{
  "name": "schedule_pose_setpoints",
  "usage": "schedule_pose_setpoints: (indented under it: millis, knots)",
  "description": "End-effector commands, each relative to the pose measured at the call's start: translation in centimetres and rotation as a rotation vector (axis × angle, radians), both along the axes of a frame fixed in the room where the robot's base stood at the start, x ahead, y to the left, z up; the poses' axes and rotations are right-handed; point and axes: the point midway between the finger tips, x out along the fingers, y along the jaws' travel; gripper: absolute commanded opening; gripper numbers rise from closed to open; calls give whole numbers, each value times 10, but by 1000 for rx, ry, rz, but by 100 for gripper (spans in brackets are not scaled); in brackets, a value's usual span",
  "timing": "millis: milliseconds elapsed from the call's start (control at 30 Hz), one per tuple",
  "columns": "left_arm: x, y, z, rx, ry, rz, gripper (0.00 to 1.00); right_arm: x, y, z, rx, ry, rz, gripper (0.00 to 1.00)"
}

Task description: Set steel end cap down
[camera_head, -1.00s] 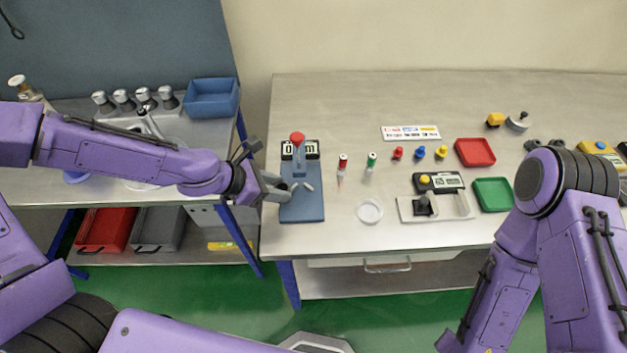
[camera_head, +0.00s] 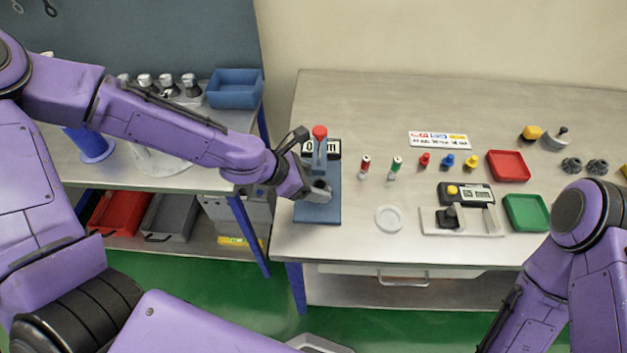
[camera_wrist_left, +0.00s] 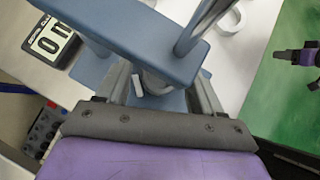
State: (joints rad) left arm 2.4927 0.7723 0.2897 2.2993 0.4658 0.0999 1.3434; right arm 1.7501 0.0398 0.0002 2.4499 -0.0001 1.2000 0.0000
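The blue press stand (camera_head: 318,213) with a red knob stands at the left end of the right-hand table. My left gripper (camera_head: 318,192) is over its base, under the upper arm of the press. In the left wrist view the two fingers (camera_wrist_left: 160,90) stand apart.
Red (camera_head: 365,167) and green-topped (camera_head: 396,168) small parts and a white ring (camera_head: 389,219) lie to the right. Red (camera_head: 508,166) and green (camera_head: 527,213) trays are farther right. The front table edge is close to the press.

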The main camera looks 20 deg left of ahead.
Motion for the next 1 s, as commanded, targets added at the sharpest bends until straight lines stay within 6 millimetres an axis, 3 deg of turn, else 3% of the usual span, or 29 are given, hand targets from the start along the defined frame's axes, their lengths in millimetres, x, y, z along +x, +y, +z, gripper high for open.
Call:
schedule_pose_setpoints:
  millis: [167, 533, 600, 767, 1000]
  knots:
    - [-5, 7, 12, 0, -3, 1, 66, 0, 0, 6, 0, 0, 0, 43]
    - [-40, 52, 72, -1, -7, 4, 66, 0, 0, 33, 0, 0, 0, 43]
    - [-44, 58, 85, -4, -1, 6, 66, 0, 0, 52, 0, 0, 0, 43]
    - [-51, 66, 89, -2, -2, 3, 66, 0, 0, 64, 0, 0, 0, 43]
    - [-52, 68, 86, 1, -2, 1, 66, 0, 0, 63, 0, 0, 0, 43]
